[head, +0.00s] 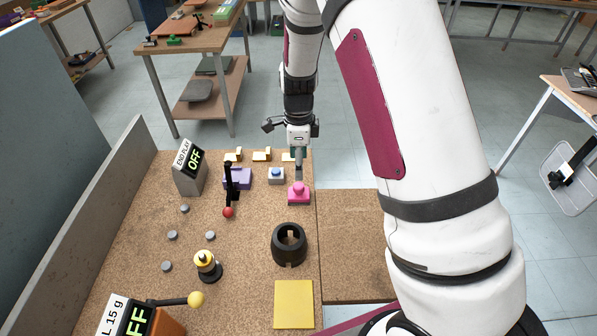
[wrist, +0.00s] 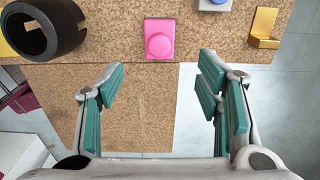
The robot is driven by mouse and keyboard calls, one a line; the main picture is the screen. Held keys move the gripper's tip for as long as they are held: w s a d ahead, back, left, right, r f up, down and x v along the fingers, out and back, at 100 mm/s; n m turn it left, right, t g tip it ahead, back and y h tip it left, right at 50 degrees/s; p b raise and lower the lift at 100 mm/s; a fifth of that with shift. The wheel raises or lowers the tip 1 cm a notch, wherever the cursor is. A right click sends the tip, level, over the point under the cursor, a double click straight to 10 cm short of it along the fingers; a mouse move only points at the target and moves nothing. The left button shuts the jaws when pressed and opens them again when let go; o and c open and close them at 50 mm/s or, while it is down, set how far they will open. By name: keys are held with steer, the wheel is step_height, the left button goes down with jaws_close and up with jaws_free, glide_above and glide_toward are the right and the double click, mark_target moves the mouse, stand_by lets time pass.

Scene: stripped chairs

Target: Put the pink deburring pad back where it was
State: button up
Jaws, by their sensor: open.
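The pink deburring pad (head: 298,192), a square pink block with a round raised top, sits on the speckled brown board near its right edge. It also shows at the top middle of the wrist view (wrist: 159,40). My gripper (head: 298,165) appears just behind the pad in the head view. In the wrist view my gripper (wrist: 160,80) has its teal-padded fingers wide apart, with nothing between them. The pad lies ahead of the fingertips, apart from them. The place where the pad was before cannot be told.
Near the pad are a grey block with a blue button (head: 276,175), a black ring (head: 289,244), gold brackets (head: 262,155) and a purple block (head: 238,178). A black lever with a red ball (head: 227,212) stands to the left. A yellow square (head: 294,304) lies in front.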

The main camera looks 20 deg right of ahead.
steer(key=s+r+n+t+y, duration=0.1)
steer(key=s+r+n, duration=0.4)
steer(key=r, duration=0.5)
steer(key=s+r+n+t, duration=0.1)
steer(key=s+r+n, duration=0.35)
steer(key=r, duration=0.45)
steer(key=s+r+n+t, duration=0.1)
steer(key=s+r+n, duration=0.1)
steer(key=s+n, duration=0.2)
steer(key=s+r+n+t, duration=0.1)
steer(key=s+r+n, duration=0.2)
steer(key=s, duration=0.5)
steer(key=s+r+n+t+h, duration=0.1)
steer(key=s+r+n, duration=0.2)
steer(key=s+n, duration=0.2)
steer(key=shift+s+d+r, duration=0.15)
steer(key=shift+s+r, duration=0.1)
steer(key=shift+s, duration=0.25)
